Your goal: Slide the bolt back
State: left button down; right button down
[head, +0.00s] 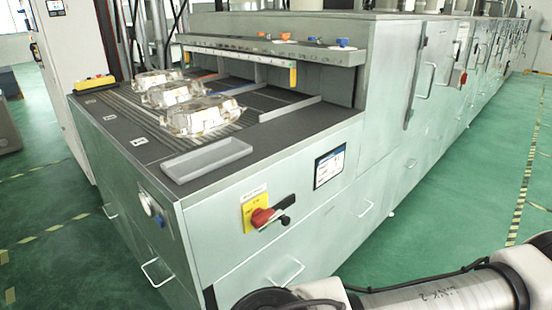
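No part is plainly a bolt in the head view. A red rotary knob (261,218) sits on a yellow plate (252,208) on the front side of a pale green machine (225,240). A black handle-like piece (284,211) is right beside the knob; whether it is a bolt, and its position, I cannot tell. A long upright bar handle (413,92) is on the machine's panel further right. Neither of my grippers is in view; only links of one of my arms show at the bottom right, apart from the machine.
Several aluminium castings (201,116) lie on the machine's dark ribbed top. An empty grey tray (207,160) lies near its front corner. A small screen (330,167) is right of the knob. Wire pull handles (289,272) stick out low down. Green floor (460,190) is clear at right.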

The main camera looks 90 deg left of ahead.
aim_at(285, 221)
jog(key=u, duration=2.35)
jog(key=i+j, duration=0.1)
jog(key=j, duration=0.2)
jog(key=i+j, duration=0.15)
jog(key=j, duration=0.15)
jog(key=k+l, duration=0.2)
jog(key=l, duration=0.25)
jog(key=i+l+u, duration=0.1)
jog(key=i+l, duration=0.2)
jog(key=l, duration=0.25)
jog(key=i+l+u, duration=0.15)
jog(key=k+l, duration=0.05)
jog(key=l, duration=0.05)
